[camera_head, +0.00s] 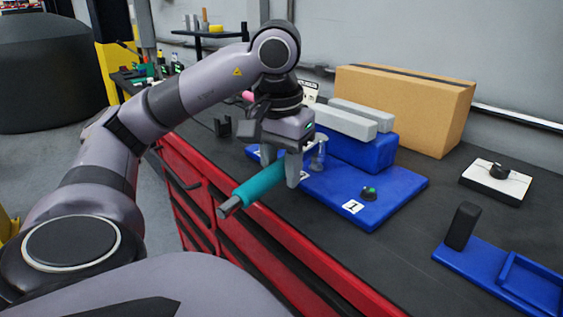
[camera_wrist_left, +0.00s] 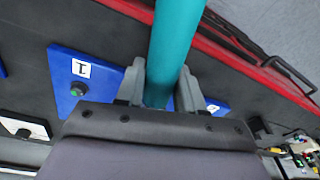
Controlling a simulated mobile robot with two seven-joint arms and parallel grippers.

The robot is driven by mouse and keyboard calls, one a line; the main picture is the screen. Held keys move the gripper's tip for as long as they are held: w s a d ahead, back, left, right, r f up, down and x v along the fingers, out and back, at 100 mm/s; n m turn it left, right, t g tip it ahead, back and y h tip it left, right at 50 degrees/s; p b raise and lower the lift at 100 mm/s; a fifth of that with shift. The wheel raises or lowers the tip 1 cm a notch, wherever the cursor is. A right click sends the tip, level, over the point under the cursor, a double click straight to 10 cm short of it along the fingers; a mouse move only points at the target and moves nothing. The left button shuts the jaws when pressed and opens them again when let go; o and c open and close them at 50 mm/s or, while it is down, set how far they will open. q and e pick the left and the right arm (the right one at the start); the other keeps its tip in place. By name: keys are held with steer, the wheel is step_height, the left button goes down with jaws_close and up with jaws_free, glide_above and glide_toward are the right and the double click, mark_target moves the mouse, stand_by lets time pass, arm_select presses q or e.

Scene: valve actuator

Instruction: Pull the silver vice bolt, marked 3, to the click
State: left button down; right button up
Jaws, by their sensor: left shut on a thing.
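A blue base plate (camera_head: 395,190) lies on the workbench, carrying a blue vice with grey jaws (camera_head: 345,122). A small silver upright part (camera_head: 319,152) stands beside the vice, partly behind my left gripper; I cannot tell if it is the bolt marked 3. A label with 1 (camera_head: 352,206) is on the plate, and it also shows in the left wrist view (camera_wrist_left: 82,69). No readable 3 shows. My left gripper (camera_head: 279,176) is shut on a teal cylinder (camera_head: 259,184) with a dark tip, held over the bench's front edge. The cylinder runs between the fingers in the left wrist view (camera_wrist_left: 176,45).
A green-topped knob (camera_head: 369,193) is on the plate. A cardboard box (camera_head: 400,110) stands behind the vice. A white box with a black knob (camera_head: 496,181) and a blue holder (camera_head: 500,275) are at the right. The dark bench top between them is clear.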

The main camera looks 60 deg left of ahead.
arm_select(q)
steer(key=shift+f+b, duration=0.85)
steer(key=shift+f, duration=0.05)
steer(key=shift+a, duration=0.1)
steer(key=shift+s+a+m+b, duration=0.15)
steer(key=shift+a+m+b, duration=0.2)
steer(key=shift+a+m, duration=0.2)
steer(key=shift+s+a+m+b, duration=0.15)
steer(key=shift+a+m+b, duration=0.2)
steer(key=shift+a+m, duration=0.2)
steer(key=shift+s+a+m+b, duration=0.1)
steer(key=shift+a+m+b, duration=0.25)
steer(key=shift+a+m, duration=0.2)
steer(key=shift+a+m+h, duration=0.3)
steer(key=shift+a+m, duration=0.15)
steer(key=shift+a, duration=0.1)
steer(key=shift+a+b, duration=0.1)
steer(key=shift+b, duration=0.2)
steer(key=shift+a+r+m+b, duration=0.1)
steer(key=shift+a+m+b, duration=0.2)
steer(key=shift+a+m, duration=0.8)
